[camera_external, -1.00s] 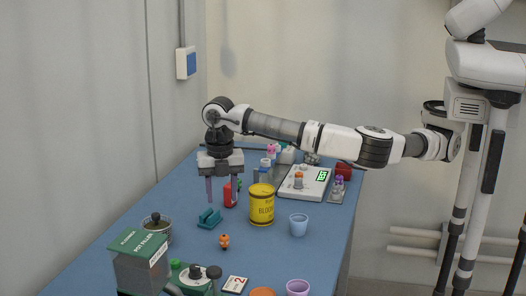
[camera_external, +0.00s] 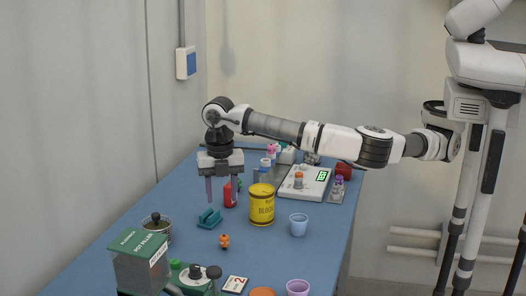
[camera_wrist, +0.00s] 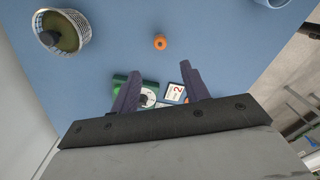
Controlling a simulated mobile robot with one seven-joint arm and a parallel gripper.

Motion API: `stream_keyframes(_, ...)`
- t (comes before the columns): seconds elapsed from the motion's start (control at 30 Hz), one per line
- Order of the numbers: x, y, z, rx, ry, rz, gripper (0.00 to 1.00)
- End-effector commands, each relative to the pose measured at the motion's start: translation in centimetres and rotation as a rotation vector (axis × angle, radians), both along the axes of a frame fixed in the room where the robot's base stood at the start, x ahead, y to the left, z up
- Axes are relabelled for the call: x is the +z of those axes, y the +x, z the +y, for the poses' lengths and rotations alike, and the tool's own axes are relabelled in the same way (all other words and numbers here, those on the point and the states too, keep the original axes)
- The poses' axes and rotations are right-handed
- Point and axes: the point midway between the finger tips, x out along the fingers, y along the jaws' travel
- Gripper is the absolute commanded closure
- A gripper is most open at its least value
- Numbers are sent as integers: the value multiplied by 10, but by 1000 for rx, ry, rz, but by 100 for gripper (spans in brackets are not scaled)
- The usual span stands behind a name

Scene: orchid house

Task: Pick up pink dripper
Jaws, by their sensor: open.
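A small pink-topped item (camera_external: 271,149), which looks like the pink dripper, stands at the far end of the blue table in the external view. It is small there, and its lower part is hard to make out. It does not show in the wrist view. My gripper (camera_external: 221,190) points down over the table, open and empty, nearer the camera and left of the pink item. Its two fingers also show apart in the wrist view (camera_wrist: 160,86), with nothing held between them.
A teal holder (camera_external: 209,219), blue cup (camera_external: 299,225), orange figure (camera_external: 224,241) and green pot filler (camera_external: 140,262) are nearer the camera.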

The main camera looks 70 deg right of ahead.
Motion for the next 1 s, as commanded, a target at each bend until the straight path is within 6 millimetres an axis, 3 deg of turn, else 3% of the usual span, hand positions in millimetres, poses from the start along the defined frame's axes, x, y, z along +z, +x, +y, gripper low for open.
stream_keyframes(0.27, 0, 1, -1, -3, 0, 0, 50)
stream_keyframes(0.37, 5, 10, -24, -50, -1, -4, 50)
stream_keyframes(0.47, 20, 30, -88, -181, -5, -12, 50)
stream_keyframes(0.57, 42, 44, -182, -372, -9, -17, 50)
stream_keyframes(0.6, 52, 45, -222, -455, -10, -18, 50)
stream_keyframes(0.7, 72, 36, -311, -645, -8, -17, 50)
stream_keyframes(0.8, 88, 17, -378, -797, -5, -15, 50)
stream_keyframes(0.9, 98, 2, -419, -895, 0, -11, 50)
stream_keyframes(1.0, 101, -7, -437, -941, 1, -8, 50)
